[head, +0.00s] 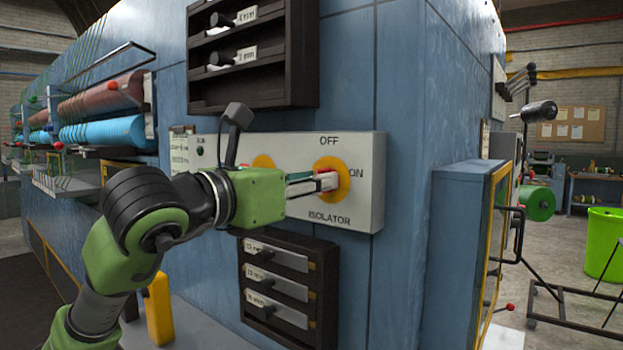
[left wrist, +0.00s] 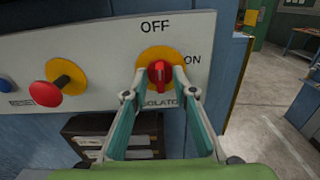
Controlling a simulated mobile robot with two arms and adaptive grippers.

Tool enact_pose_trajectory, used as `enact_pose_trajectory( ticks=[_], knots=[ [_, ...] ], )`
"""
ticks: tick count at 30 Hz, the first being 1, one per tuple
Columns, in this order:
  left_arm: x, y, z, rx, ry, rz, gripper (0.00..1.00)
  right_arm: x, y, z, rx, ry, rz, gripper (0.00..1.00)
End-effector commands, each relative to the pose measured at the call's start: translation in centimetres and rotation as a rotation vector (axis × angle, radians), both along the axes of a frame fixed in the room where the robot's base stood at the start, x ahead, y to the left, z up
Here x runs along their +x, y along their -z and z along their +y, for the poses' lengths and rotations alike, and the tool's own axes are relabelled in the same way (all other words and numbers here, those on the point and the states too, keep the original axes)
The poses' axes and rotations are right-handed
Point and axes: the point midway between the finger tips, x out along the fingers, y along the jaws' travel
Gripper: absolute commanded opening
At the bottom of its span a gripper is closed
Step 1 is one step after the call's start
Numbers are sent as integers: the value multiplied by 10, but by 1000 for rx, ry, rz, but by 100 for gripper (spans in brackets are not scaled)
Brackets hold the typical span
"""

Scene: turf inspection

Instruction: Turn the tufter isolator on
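The isolator is a red rotary knob (left wrist: 160,73) on a round yellow plate (left wrist: 153,54), with OFF printed above and ON to its right. In the left wrist view the knob's grip stands about upright, in line with OFF. In the head view the yellow plate (head: 331,163) is at the right end of the pale panel, and my fingers hide much of the knob. My left gripper (head: 328,181) reaches the panel from the left. Its open fingers (left wrist: 160,76) stand on either side of the knob, with small gaps visible. My right gripper is not in view.
A red push button (left wrist: 45,94) on a yellow plate and a blue button (left wrist: 7,84) are left of the isolator. A dark rack (head: 254,98) is above the panel and a drawer unit (head: 289,323) below. A blue cabinet (head: 452,245) juts out at the right.

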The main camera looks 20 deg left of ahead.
Motion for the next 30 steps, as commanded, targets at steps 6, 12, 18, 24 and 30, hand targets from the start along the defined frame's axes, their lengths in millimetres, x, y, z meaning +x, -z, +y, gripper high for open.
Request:
enact_pose_trajectory(
  ticks=[6, 12, 18, 24, 30],
  knots=[
    [0, 0, 0, -1, 0, 0, 0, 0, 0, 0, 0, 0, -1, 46],
    [0, 0, 0, 1, 0, 0, 0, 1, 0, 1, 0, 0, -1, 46],
    [0, 1, 0, 36, 0, -12, 0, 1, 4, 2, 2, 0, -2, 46],
    [-1, 2, 0, 137, -1, -50, 0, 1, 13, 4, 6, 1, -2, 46],
    [-1, 3, -1, 298, -1, -109, 0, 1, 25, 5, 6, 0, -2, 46]
  ],
)
